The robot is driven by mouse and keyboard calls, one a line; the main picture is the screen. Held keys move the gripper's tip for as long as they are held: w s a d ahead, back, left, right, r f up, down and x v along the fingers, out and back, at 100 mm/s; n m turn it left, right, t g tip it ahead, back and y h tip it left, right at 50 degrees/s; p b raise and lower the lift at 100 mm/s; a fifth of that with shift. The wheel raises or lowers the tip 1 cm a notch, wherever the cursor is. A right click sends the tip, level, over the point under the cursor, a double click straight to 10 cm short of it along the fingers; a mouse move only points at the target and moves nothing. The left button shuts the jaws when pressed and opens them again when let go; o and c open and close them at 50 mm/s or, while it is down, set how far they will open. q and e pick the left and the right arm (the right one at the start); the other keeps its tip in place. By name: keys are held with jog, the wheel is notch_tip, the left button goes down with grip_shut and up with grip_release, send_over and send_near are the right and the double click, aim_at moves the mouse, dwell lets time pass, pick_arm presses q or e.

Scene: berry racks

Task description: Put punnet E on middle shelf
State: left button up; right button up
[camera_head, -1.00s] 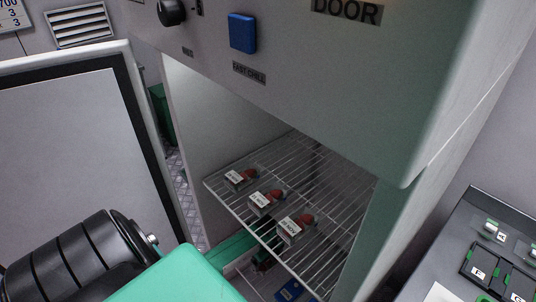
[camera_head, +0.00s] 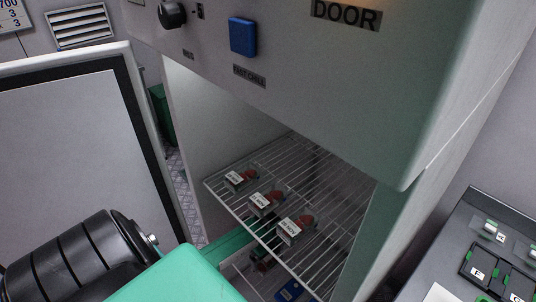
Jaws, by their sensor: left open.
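Three labelled punnets with red berries stand in a row on a wire shelf (camera_head: 330,235) inside the open cabinet: a far one (camera_head: 236,179), a middle one (camera_head: 262,201) and a near one (camera_head: 291,228). Their labels are too small to read, so I cannot tell whether one is punnet E. My left arm reaches into the cabinet below this shelf. My left gripper (camera_head: 263,258) is open there, partly hidden by the shelf wires. Something small and reddish shows near it, too unclear to name. My right gripper is out of view.
The open cabinet door (camera_head: 75,165) stands at the left. The cabinet's control panel with a blue button (camera_head: 243,36) overhangs the opening. A blue label (camera_head: 289,291) shows lower in the cabinet. A dark tray (camera_head: 462,248) with green-clipped containers, one marked F, is at the right.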

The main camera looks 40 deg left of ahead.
pick_arm(q)
notch_tip(320, 180, up, 3)
jog(key=shift+f, duration=0.1)
jog(key=shift+r, duration=0.55)
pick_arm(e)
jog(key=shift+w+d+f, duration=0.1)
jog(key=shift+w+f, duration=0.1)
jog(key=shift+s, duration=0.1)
